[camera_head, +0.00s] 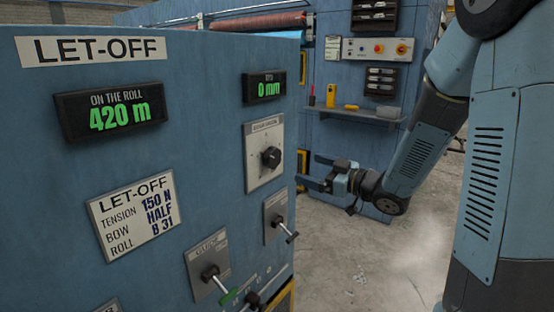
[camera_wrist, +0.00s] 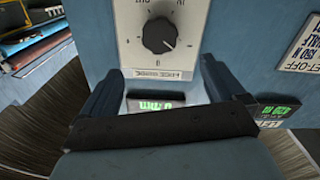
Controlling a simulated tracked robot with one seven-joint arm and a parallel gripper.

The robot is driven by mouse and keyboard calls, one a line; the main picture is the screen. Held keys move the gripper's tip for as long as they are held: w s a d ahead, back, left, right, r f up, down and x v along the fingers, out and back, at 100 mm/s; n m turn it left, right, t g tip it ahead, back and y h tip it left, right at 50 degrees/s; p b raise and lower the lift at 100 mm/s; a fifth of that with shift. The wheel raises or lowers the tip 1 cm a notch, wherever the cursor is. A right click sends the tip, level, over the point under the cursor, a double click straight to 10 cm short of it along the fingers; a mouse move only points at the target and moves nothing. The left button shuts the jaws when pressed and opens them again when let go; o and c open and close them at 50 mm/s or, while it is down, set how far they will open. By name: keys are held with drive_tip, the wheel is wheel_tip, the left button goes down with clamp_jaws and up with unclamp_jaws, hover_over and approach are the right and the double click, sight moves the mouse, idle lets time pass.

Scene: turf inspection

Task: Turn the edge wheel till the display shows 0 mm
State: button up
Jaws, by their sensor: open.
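The wheel, a black knob (camera_head: 271,157) with a pale pointer line, sits on a white plate on the blue let-off panel. The plate's small label is hard to read. The knob also shows in the wrist view (camera_wrist: 159,35), at the top middle. My gripper (camera_head: 308,172) is open and empty, in front of the panel, apart from the knob. Its two fingers (camera_wrist: 160,75) spread wide in the wrist view.
Another display (camera_head: 109,115) reads 420 m. A card (camera_head: 134,214) is below it. Lever switches (camera_head: 211,274) and (camera_head: 281,227) stick out below the knob. Behind are a shelf (camera_head: 352,111) with small items and a control box (camera_head: 378,49). Open concrete floor (camera_head: 380,265) lies right of the panel.

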sight(276, 157)
drive_tip(key=w+a+m, duration=0.1)
drive_tip(key=w+a, duration=0.2)
drive_tip(key=w+a+m, duration=0.1)
drive_tip(key=w+a, duration=0.1)
drive_tip(key=a, duration=0.2)
drive_tip(key=w+a+m, duration=0.1)
drive_tip(key=w+a, duration=0.2)
drive_tip(key=shift+w+a+m, duration=0.3)
drive_tip(key=shift+a+m, duration=0.1)
drive_tip(key=shift+c, duration=0.2)
drive_tip(key=c, duration=0.9)
